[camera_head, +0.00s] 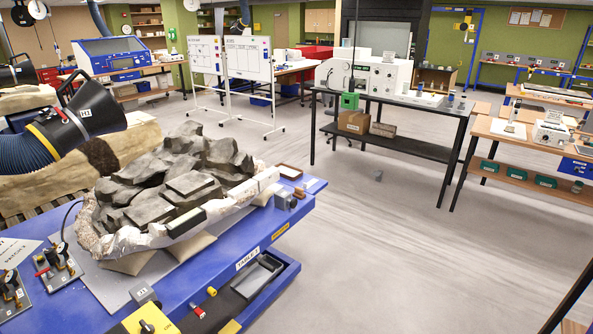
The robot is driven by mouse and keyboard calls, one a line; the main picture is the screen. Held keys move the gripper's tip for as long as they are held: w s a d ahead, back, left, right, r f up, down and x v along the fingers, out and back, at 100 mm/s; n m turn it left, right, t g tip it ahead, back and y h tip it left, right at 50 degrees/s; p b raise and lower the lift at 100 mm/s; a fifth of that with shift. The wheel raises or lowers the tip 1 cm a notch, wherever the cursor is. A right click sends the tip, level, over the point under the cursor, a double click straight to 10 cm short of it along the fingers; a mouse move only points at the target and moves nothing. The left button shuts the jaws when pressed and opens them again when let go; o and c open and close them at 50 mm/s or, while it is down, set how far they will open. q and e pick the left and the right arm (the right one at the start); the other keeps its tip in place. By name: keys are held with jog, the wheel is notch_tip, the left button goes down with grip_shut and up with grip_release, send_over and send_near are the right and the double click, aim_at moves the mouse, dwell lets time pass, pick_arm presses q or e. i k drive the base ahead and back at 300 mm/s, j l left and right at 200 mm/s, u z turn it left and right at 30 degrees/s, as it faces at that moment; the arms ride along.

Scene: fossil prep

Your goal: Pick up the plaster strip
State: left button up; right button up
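A large dark fossil block (165,180) lies on the blue table (262,258) in a rough white plaster jacket (107,240). A pale, long piece (252,188) lies along the jacket's right edge and looks like plaster. I cannot tell whether it is a separate plaster strip or part of the jacket. No other plaster strip can be made out. Neither of my grippers shows in this view.
A black extraction hood (88,112) on a blue hose stands at the left. A yellow box (140,322) and valve fittings (58,262) sit near the table's front. Open floor (370,240) lies beyond.

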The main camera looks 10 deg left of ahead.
aim_at(306, 185)
jog(key=i+j, duration=0.2)
jog(key=i, duration=0.25)
jog(key=i+j, duration=0.25)
jog(key=i, duration=0.2)
jog(key=i+j+u, duration=0.1)
jog(key=i, duration=0.35)
jog(key=j, duration=0.1)
